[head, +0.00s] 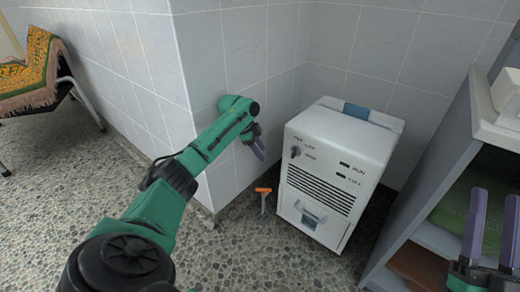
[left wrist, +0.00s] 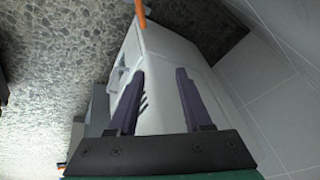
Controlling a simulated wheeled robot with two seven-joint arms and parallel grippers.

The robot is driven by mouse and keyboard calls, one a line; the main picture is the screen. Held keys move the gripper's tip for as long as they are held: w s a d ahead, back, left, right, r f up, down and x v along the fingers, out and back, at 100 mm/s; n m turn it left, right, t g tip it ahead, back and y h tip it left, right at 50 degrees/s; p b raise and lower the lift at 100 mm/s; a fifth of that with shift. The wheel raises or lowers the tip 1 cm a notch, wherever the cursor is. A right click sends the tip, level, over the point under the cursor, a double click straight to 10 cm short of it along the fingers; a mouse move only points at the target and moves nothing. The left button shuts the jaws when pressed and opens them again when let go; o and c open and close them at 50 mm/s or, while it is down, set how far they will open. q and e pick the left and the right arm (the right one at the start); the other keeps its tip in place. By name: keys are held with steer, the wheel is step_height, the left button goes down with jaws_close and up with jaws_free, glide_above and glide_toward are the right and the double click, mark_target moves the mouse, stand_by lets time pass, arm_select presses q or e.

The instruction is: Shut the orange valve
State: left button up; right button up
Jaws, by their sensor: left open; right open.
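The orange valve (head: 263,190) is a short orange handle on top of a thin grey stem rising from the floor, between the wall corner and a white machine. In the head view the handle lies about crosswise. My left gripper (head: 259,150) is above and behind it, apart from it, and looks empty. In the left wrist view the orange handle (left wrist: 141,12) shows at the top edge, beyond the open fingers (left wrist: 160,76). My right gripper (head: 491,228) is open and empty at the lower right, in front of the shelf.
The white machine (head: 338,145), with a dial, vents and a front drawer, stands just right of the valve. A tiled wall (head: 235,60) juts out to the left. A grey shelf unit (head: 455,135) stands at the right. The speckled floor at front is open.

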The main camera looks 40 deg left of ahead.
steer(key=shift+w+f, duration=0.1)
steer(key=shift+f, duration=0.2)
